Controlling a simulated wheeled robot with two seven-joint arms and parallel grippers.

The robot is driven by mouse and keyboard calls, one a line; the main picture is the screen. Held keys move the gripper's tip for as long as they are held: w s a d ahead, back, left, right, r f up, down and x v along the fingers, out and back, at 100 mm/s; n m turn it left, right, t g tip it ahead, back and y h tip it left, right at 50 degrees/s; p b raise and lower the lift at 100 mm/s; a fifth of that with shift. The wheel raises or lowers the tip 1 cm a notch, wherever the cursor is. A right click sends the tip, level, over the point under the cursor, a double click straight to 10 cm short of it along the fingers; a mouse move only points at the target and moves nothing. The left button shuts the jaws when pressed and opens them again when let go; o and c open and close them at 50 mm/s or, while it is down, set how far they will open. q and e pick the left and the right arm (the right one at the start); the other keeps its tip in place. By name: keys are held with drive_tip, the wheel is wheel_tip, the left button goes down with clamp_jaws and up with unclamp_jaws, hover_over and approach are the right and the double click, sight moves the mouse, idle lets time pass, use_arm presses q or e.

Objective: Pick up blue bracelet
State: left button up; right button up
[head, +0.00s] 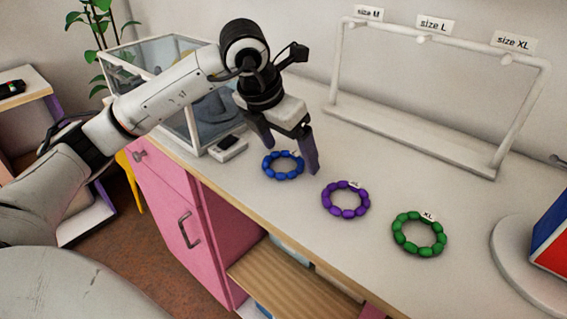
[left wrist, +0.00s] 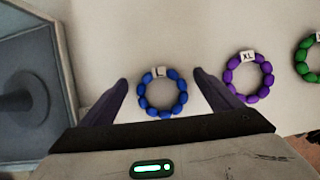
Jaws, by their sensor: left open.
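The blue bracelet (head: 283,176) is a ring of blue beads lying flat on the white tabletop, left of the two other bracelets. In the left wrist view the blue bracelet (left wrist: 162,110) carries a white tag reading L. My left gripper (head: 291,157) is open and empty, pointing down above the blue bracelet. In the left wrist view the fingers of my left gripper (left wrist: 160,95) show on either side of the bracelet, and the bracelet's near edge is close to the gripper body. My right gripper is not in view.
A purple bracelet (head: 345,211) and a green bracelet (head: 400,238) lie to the right. A white rack (head: 420,135) labelled M, L and XL stands behind. A glass case (head: 170,90) and a small device (head: 228,149) are at left. Clear tabletop lies before the rack.

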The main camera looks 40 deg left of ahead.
use_arm(q)
drive_tip(key=shift+f, duration=0.15)
drive_tip(key=c, duration=1.1)
wheel_tip(320, 180, up, 10)
drive_tip(key=shift+p, duration=0.45)
